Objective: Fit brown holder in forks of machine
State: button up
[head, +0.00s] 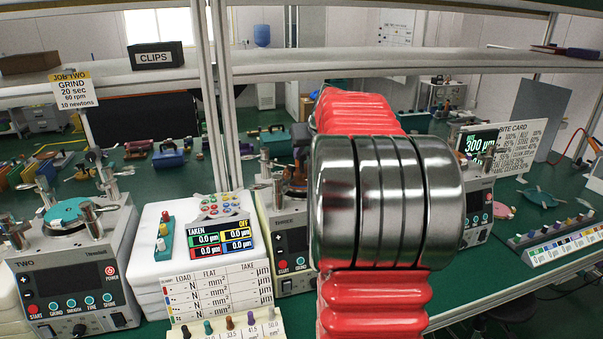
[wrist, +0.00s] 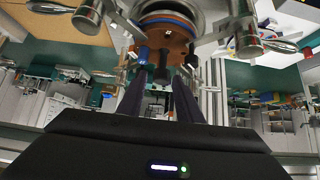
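In the wrist view, the brown holder (wrist: 166,42) is a round brown piece at the top middle, below a shiny metal disc. My gripper (wrist: 163,66) reaches up to it with two dark fingers, which close on its lower middle part. Metal fork arms with rollers (wrist: 88,14) stand to its left, and others (wrist: 249,40) to its right. Whether the holder touches them cannot be told. In the head view, my red arm hides the gripper, the holder and much of the middle machine (head: 290,240), labelled THREE.
Machine TWO (head: 75,270) stands at the left with a teal plate on top. A white stack with a readout (head: 215,240) sits between the machines. Another machine (head: 478,215) is right of my arm. A shelf with a CLIPS box (head: 155,56) runs above the green bench.

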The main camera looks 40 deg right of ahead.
aim_at(303, 154)
jog(key=shift+w+x, duration=0.2)
jog(key=shift+x, duration=2.35)
jog(key=shift+a+r, duration=0.1)
jog(key=shift+r, duration=0.05)
jog(key=shift+c, duration=0.4)
grip_shut()
jog(key=shift+w, duration=0.1)
